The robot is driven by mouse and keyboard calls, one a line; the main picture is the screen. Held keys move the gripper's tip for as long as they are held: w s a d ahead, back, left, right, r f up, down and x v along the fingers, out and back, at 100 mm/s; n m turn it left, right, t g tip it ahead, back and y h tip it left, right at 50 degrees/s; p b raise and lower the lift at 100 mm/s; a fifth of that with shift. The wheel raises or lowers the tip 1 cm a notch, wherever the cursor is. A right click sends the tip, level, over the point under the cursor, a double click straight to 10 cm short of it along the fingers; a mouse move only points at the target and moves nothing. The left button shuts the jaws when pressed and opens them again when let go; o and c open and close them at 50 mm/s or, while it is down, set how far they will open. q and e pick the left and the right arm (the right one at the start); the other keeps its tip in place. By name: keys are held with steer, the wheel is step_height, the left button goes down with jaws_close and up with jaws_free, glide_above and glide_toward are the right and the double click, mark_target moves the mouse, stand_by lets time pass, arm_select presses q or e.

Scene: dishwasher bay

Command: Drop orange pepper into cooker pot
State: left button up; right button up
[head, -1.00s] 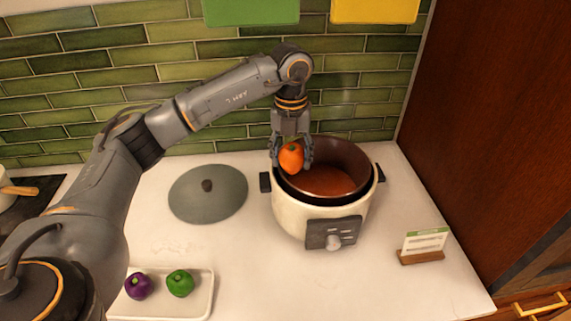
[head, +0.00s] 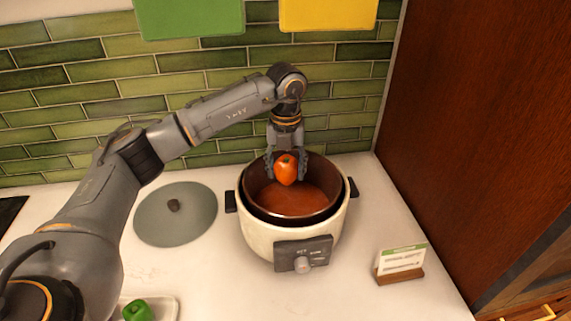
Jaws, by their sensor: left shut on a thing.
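An orange pepper (head: 286,170) is held between the fingers of my left gripper (head: 286,166), which points down from above. Gripper and pepper are over the opening of the cooker pot (head: 300,236), toward its back and slightly left of its middle. The pot is a cream cooker with a dark inner bowl, side handles and a front control panel with a knob. Reddish-brown contents or a reddish-brown floor show inside it. The pepper appears above that surface, though its exact height is hard to tell. My right gripper is not in view.
A round grey lid (head: 176,214) with a dark knob lies left of the pot. A white tray (head: 168,305) with a green pepper (head: 138,310) is at the lower left. A small card in a wooden stand (head: 400,264) is right. A dark wooden cabinet (head: 480,130) bounds the right side.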

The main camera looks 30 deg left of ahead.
mark_target(285, 164)
arm_select(q)
steer(key=shift+f, duration=0.3)
steer(key=o, duration=1.3)
steer(key=shift+s, duration=0.1)
steer(key=shift+r, duration=0.15)
step_height(285, 164, up, 12)
steer(key=shift+f, duration=0.1)
